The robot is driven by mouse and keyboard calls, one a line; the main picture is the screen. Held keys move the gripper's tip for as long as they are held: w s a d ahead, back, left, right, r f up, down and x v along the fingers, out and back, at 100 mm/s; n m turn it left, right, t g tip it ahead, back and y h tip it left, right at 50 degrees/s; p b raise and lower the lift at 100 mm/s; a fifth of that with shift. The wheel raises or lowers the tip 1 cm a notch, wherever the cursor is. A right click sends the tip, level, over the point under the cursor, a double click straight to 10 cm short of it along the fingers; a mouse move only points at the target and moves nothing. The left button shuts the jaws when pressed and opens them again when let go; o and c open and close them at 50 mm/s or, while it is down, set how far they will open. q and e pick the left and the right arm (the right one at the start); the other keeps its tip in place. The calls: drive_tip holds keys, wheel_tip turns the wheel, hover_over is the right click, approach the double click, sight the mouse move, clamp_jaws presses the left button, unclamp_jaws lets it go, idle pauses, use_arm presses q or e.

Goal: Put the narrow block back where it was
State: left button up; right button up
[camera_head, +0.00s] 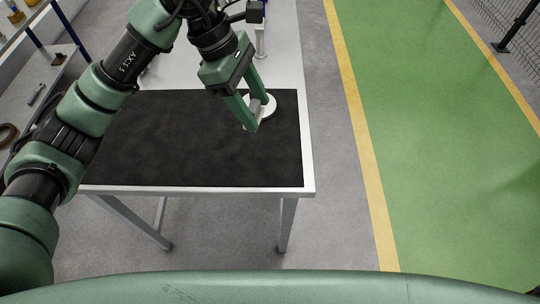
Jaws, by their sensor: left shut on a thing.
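My left gripper (260,112) reaches down from the top over the far right part of the black mat (200,145). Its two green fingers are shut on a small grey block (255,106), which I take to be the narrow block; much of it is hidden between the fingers. A round white disc (270,101) lies just behind and right of the fingers. I cannot tell whether the block touches the disc or the mat. My right gripper is not in view.
The mat covers the white table (309,150), whose right edge is near the gripper. A grey stand (261,42) is behind. Shelves with a dark ring (8,134) are at left. The front and middle of the mat are clear.

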use_arm(q)
drive_tip(key=w+d+r+n+t, duration=0.1)
drive_tip(key=d+r+n, duration=0.2)
drive_tip(key=f+p, duration=0.1)
drive_tip(key=f, duration=0.4)
drive_tip(key=f+p, duration=0.1)
drive_tip(key=f, duration=0.4)
drive_tip(key=f+p, duration=0.1)
drive_tip(key=f, duration=0.4)
drive_tip(key=shift+d+f+p, duration=0.25)
drive_tip(key=shift+f+p, duration=0.05)
drive_tip(key=shift+p, duration=0.1)
wheel_tip(320, 180, down, 4)
drive_tip(key=shift+f+p, duration=0.25)
drive_tip(key=shift+p, duration=0.25)
drive_tip(key=shift+f, duration=0.25)
drive_tip(key=o, duration=1.2)
drive_tip(key=shift+r, duration=0.1)
